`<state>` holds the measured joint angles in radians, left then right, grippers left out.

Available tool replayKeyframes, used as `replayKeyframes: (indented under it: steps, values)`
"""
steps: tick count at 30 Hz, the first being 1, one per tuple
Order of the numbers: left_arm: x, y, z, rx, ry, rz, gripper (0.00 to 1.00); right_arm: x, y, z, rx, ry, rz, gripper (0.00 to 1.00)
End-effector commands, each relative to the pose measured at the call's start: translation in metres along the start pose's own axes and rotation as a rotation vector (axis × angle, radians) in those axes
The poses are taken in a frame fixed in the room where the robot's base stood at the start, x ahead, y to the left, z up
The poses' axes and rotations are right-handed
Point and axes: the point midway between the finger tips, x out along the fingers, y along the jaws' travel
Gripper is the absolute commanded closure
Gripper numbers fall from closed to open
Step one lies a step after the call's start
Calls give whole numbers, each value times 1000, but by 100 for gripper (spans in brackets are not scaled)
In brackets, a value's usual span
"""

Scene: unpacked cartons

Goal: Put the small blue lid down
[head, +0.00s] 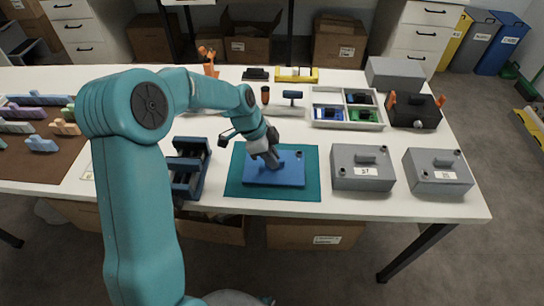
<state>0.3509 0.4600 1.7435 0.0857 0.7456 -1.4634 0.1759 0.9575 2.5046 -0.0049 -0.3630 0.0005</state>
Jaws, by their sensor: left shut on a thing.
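The small blue lid (289,172) is a flat blue rectangle over the teal mat (237,188) at the front middle of the table. My left gripper (271,161) reaches down onto it and is shut on its raised handle. The lid looks level and lies within the mat's outline. I cannot tell whether its underside touches the mat. My right gripper is not in view.
Two grey lidded boxes (362,168) and (437,172) stand right of the mat. A dark blue rack (188,168) stands close on its left. Behind are a divided white tray (346,123) and a black box with orange handles (414,112). The table's front edge is close.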

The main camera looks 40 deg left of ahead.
Motion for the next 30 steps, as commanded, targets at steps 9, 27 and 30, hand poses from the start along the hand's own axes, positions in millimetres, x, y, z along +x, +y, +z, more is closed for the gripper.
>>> replayKeyframes:
  steps: [9,27,30]
  values:
    - [1,0,0,1,0,0,63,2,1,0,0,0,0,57]
    - [-47,-1,-1,1,1,-6,60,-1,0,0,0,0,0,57]
    - [-71,-1,-1,1,0,-5,60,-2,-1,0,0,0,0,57]
